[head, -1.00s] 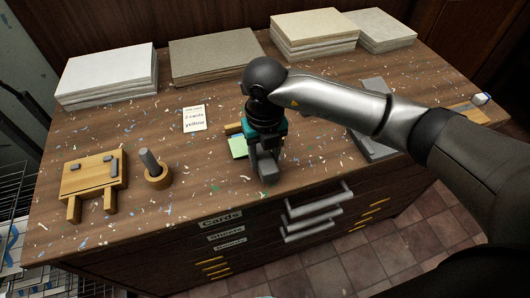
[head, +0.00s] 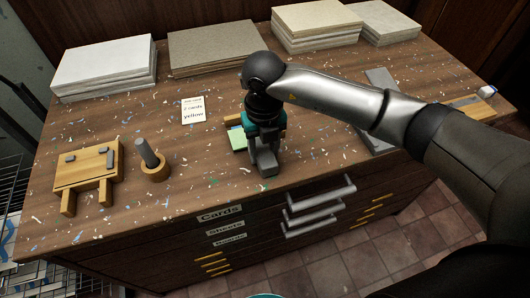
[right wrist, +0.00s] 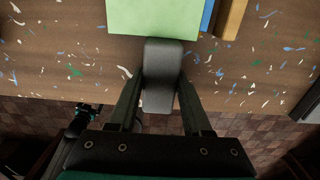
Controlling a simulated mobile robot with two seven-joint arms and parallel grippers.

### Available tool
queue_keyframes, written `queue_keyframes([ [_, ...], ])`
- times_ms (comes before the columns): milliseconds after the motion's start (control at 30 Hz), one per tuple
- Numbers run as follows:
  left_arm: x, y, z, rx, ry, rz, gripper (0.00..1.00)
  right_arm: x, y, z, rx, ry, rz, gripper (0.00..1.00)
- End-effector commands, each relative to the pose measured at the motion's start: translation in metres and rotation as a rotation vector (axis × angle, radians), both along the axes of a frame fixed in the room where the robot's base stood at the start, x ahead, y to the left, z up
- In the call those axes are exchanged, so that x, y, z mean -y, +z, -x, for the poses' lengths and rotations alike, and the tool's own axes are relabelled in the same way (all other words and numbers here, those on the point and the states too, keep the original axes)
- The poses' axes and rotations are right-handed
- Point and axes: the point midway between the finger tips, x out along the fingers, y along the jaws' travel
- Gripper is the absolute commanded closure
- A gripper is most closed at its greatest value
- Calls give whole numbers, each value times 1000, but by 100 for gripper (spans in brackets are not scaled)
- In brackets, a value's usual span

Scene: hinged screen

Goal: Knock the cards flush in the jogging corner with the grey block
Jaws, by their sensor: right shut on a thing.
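The grey block (head: 266,160) is held upright in my right gripper (head: 264,146), near the front edge of the table. In the right wrist view the block (right wrist: 162,75) sits between the two fingers. Its far end is at the near edge of a light green card (right wrist: 152,14); I cannot tell whether they touch. A blue card edge (right wrist: 208,14) shows beside the green one, so the cards are not lined up. A wooden bar (right wrist: 231,18) of the jogging corner stands beside them. In the head view, my gripper hides much of the cards (head: 238,140) and corner (head: 233,119).
A wooden stand (head: 88,171) and a grey rod in a wooden ring (head: 154,172) are at left. A note (head: 193,110) lies behind the cards. Several paper stacks (head: 215,48) line the back. A flat grey piece (head: 380,140) lies to the right.

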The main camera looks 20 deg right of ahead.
Motion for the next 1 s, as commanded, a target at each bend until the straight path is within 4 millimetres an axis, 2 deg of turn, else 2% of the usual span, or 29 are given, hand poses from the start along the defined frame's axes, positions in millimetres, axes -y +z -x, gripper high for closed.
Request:
queue_keyframes([
  [700, 0, -14, 0, 0, 0, 0, 0, -1, 0, -22, 1, 0, 0, 100],
  [1000, 0, -12, 0, 0, 0, 0, 0, -1, 1, -20, 1, 0, 0, 100],
])
